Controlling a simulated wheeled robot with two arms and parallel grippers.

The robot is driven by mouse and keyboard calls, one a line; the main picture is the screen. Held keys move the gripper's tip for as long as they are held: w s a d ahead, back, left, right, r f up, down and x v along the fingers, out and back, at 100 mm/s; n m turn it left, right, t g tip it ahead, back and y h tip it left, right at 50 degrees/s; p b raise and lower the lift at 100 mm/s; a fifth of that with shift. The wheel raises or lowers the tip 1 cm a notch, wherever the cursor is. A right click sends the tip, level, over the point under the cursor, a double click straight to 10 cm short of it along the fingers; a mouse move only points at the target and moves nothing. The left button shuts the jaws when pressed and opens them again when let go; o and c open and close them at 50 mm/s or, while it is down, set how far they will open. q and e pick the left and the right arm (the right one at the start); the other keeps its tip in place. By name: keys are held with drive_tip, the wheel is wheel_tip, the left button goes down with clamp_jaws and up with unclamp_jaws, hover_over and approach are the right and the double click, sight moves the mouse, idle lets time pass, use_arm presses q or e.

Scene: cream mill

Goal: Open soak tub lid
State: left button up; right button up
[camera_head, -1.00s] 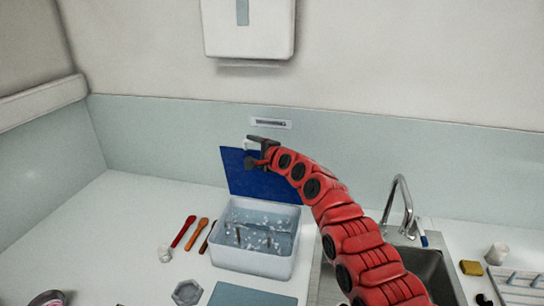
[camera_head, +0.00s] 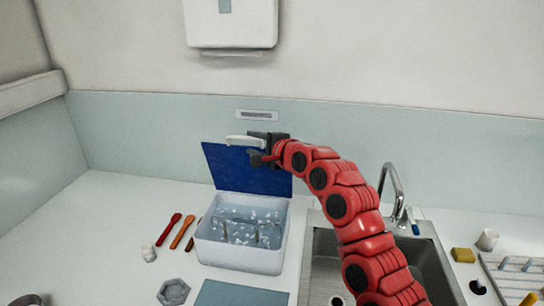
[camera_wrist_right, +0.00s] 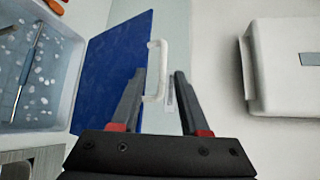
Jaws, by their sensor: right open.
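The soak tub (camera_head: 240,258) is a translucent white box on the counter, its top uncovered, with water and pale bits inside. Its blue lid (camera_head: 225,170) stands raised at the tub's back edge, close to upright. A white bar handle (camera_head: 240,140) sits at the lid's top; it also shows in the right wrist view (camera_wrist_right: 155,72). My right gripper (camera_head: 258,150) is open at the lid's top, just right of the handle. In the right wrist view its fingers (camera_wrist_right: 160,80) are apart, with the handle's end near the left fingertip; contact cannot be told. My left gripper is not in view.
A sink (camera_head: 325,262) with a tap (camera_head: 396,185) is right of the tub, under my right arm. Red and orange spoons (camera_head: 182,232) lie left of the tub. A dispenser (camera_head: 232,25) hangs on the wall above.

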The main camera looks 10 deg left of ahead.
drive_tip(key=b+v, duration=0.3)
drive_tip(key=v, duration=0.4)
drive_tip(key=shift+d+f, duration=0.15)
drive_tip(key=shift+d, duration=0.1)
